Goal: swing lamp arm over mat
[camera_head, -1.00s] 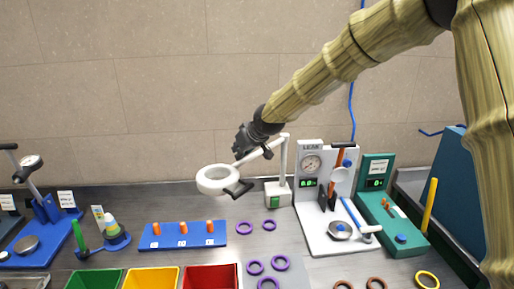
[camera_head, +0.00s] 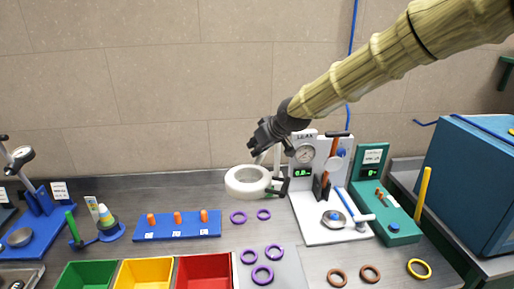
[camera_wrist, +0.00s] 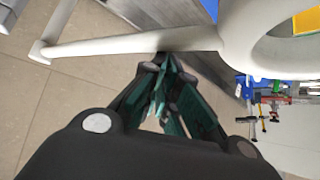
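The white ring-shaped lamp head (camera_head: 247,182) hangs above the bench in the head view, behind the grey mat (camera_head: 293,272) and not above it. A dark handle (camera_head: 279,187) sticks out at its right. The lamp arm (camera_wrist: 130,46) crosses the wrist view just beyond my fingertips, and the ring (camera_wrist: 285,45) shows at top right. My gripper (camera_head: 256,148) is up beside the lamp arm. In the wrist view its dark green fingers (camera_wrist: 163,68) come together at the tips, with nothing visible between them. Whether they touch the arm is unclear.
Several purple rings lie on and behind the mat. Green, yellow and red bins (camera_head: 205,270) stand left of it. A blue peg rack (camera_head: 180,225) is behind them. The leak gauge station (camera_head: 335,228) and a green tester (camera_head: 375,200) stand to the right.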

